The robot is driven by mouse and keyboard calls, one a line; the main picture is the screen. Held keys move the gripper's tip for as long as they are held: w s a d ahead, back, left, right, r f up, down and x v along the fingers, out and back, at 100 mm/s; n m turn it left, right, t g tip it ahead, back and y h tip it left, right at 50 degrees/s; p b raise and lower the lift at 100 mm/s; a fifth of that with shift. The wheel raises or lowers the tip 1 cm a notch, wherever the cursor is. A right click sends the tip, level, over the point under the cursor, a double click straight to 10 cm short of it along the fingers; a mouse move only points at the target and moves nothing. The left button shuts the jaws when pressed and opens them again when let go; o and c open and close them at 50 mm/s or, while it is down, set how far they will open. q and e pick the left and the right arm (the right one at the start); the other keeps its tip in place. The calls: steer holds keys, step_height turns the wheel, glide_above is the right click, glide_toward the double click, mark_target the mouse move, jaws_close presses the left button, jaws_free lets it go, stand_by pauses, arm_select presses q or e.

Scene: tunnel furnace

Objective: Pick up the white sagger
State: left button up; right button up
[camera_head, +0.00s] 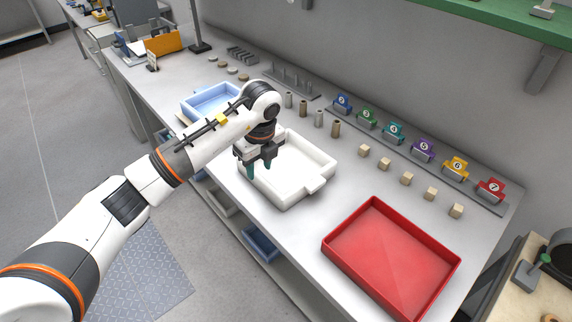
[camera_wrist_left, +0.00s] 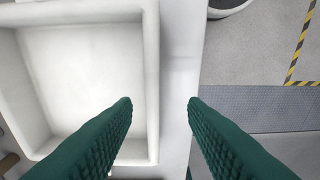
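The white sagger (camera_head: 302,163) is a square, open tray with thick walls and a tab at its right corner. It sits empty on the grey bench, and its floor and near wall fill the left of the left wrist view (camera_wrist_left: 82,75). My left gripper (camera_head: 259,172) is at the sagger's left wall with its green fingers pointing down. In the left wrist view its fingers (camera_wrist_left: 160,103) are apart, with the sagger wall between them. One finger is on the inner side, the other outside; I see no contact with the wall. My right gripper is not in view.
A red tray (camera_head: 392,258) lies to the right on the bench (camera_head: 300,225), and a blue tray (camera_head: 207,101) lies behind my left arm. Small blocks, cylinders and numbered coloured holders (camera_head: 423,150) line the back. The bench's front edge runs close to the sagger.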

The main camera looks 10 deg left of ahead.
mark_target(260, 175)
arm_select(q)
steer(key=shift+f, duration=0.65)
steer(key=f, duration=0.1)
steer(key=w+f+p, duration=0.1)
steer(key=f, duration=0.2)
steer(key=shift+w+a+f+p, duration=0.1)
steer(key=shift+w+a+p, duration=0.2)
steer(key=shift+a, duration=0.1)
steer(key=shift+f, duration=0.4)
jaws_close()
steer(key=shift+w+r, duration=0.15)
